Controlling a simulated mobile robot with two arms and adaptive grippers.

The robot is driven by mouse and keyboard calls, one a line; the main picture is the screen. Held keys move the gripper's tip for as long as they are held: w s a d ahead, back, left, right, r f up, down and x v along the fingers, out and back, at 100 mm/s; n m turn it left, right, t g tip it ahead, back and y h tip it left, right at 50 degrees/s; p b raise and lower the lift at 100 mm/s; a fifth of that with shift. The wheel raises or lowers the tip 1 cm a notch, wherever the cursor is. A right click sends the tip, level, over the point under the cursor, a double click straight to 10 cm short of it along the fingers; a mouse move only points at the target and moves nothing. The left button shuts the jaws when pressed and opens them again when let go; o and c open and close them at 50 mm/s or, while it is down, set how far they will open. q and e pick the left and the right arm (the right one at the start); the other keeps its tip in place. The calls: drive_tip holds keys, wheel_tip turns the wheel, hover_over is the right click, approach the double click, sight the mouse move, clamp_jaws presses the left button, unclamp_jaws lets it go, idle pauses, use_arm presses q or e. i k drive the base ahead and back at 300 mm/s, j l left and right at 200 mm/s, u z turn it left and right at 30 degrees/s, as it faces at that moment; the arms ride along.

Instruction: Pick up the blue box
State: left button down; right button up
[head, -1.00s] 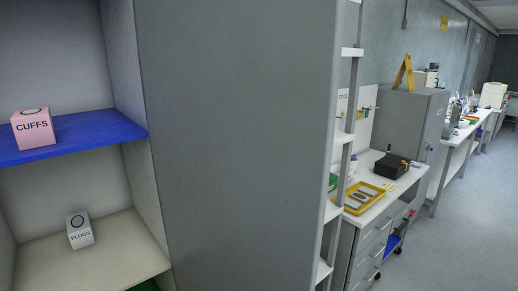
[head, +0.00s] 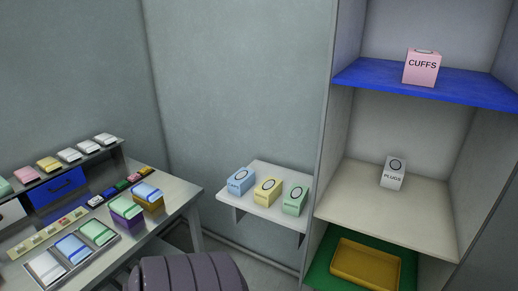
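A small blue box (head: 240,181) with a dark ring on it stands on a white wall shelf (head: 256,216), at the shelf's left end. A yellow box (head: 267,190) stands beside it, and a green box (head: 295,200) stands at the right end. The blue box appears upright and nothing touches it from above. Neither of my grippers shows in the head view. A dark ribbed part at the bottom middle appears to be mine.
A cabinet at the right holds a pink CUFFS box (head: 422,68) on a blue shelf (head: 440,88), a white PLUGS box (head: 393,174) below, and a yellow tray (head: 366,266) at the bottom. A metal table (head: 176,203) with several packs and trays stands at the left.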

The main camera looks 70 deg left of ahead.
sight(241, 182)
drive_tip(key=u, duration=0.45)
drive_tip(key=j+u, duration=0.1)
drive_tip(key=u, duration=1.25)
drive_tip(key=i+u, duration=0.1)
drive_tip(key=u, duration=0.35)
